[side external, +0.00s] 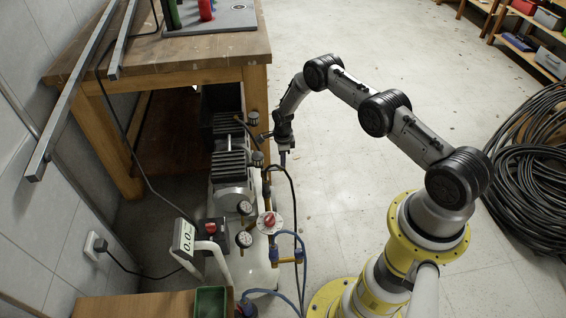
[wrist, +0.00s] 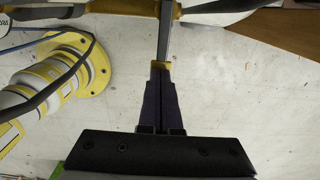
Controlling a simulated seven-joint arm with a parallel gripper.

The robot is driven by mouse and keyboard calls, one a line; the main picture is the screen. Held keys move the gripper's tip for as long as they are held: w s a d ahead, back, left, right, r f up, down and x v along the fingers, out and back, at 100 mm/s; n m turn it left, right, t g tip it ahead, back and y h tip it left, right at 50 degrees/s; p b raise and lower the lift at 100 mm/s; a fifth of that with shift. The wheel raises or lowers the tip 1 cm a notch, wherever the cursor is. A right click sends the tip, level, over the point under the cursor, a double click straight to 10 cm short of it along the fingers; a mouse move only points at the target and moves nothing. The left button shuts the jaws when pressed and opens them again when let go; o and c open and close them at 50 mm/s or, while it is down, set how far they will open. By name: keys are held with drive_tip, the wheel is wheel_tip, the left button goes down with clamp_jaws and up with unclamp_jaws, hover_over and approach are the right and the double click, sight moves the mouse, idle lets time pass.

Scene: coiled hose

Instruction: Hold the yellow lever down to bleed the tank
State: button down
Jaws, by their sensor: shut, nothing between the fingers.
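My gripper (side external: 283,158) points down beside the compressor, above the floor to the right of the brass pipework (side external: 266,190). In the wrist view its dark fingers (wrist: 161,80) are together, with nothing held between them. A small yellow piece (wrist: 160,65) shows right at the fingertips; I cannot tell whether it is the lever or touches them. A grey bar runs from there to the top of the wrist view. In the side view I cannot make out the yellow lever. The tank is largely hidden under and behind the pipes and gauges.
A finned compressor (side external: 229,165) stands beside the wooden bench (side external: 190,48). Coiled black hose (side external: 535,165) lies at the right. The floor between is clear.

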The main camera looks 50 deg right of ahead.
drive_tip(key=shift+f, duration=0.15)
drive_tip(key=shift+s+d+f, duration=0.15)
drive_tip(key=shift+s+f, duration=0.05)
drive_tip(key=shift+f, duration=0.3)
drive_tip(key=shift+s+d+f, duration=0.1)
drive_tip(key=shift+s+f, duration=0.05)
drive_tip(key=shift+f, duration=0.35)
drive_tip(key=shift+r, duration=0.1)
idle(0.4)
drive_tip(key=shift+r, duration=0.85)
wheel_tip(320, 180, up, 14)
idle(0.4)
